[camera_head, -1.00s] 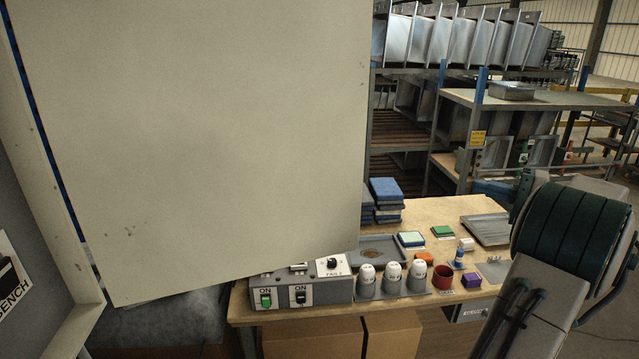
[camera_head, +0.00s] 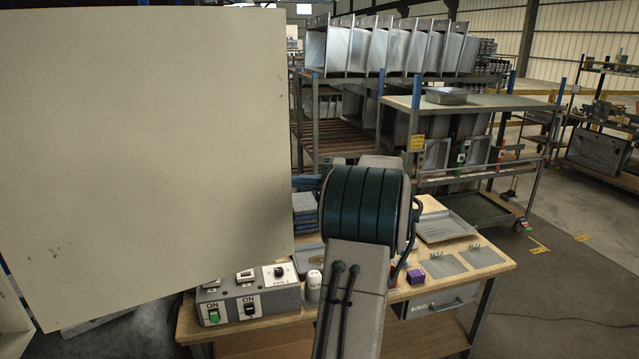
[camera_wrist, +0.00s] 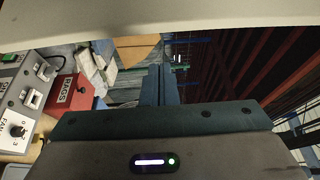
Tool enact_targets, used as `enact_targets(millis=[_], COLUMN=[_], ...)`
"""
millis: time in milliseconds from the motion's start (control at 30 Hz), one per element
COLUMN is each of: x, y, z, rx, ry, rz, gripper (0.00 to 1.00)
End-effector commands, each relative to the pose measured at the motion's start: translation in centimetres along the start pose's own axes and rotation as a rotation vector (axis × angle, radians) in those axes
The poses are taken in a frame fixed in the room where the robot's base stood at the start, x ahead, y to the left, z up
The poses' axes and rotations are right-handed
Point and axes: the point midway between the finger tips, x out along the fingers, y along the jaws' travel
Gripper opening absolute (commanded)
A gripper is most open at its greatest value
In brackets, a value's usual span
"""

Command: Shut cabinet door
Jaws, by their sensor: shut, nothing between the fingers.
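The cabinet door (camera_head: 150,160) is a large cream panel that stands open and fills the left of the head view. A cream strip (camera_wrist: 120,22) across the top of the wrist view looks like part of the same door, close to my gripper. My gripper (camera_wrist: 160,72) shows in the wrist view with its two dark fingers together and nothing between them. In the head view my arm stands right of the door and hides the gripper. I cannot tell whether the gripper touches the door.
A workbench (camera_head: 497,262) stands behind my arm, with a grey switch box (camera_head: 245,298), a purple block (camera_head: 416,276) and a grey tray (camera_head: 445,228). Racks of metal sinks (camera_head: 390,48) stand behind it. A red box marked RAGS (camera_wrist: 70,93) lies near the gripper.

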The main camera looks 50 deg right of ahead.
Motion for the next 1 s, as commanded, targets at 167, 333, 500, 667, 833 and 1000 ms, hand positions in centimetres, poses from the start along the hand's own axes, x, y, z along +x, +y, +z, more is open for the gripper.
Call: enact_targets(millis=[167,333,500,667,833,1000], x=[1.6,0.2,-0.2,-0.3,-0.2,0.5], y=[0.0,0.0,0.0,0.0,0.0,0.1], z=[0.8,2.5,3.1,3.1,3.1,3.5], rx=[-0.001,0.000,0.000,-0.001,-0.001,-0.001], ry=[0.004,0.002,0.001,0.001,0.001,0.002], rz=[0.001,0.000,0.000,0.000,0.000,-0.001], gripper=[0.00,0.00,0.00,0.00,0.00,0.00])
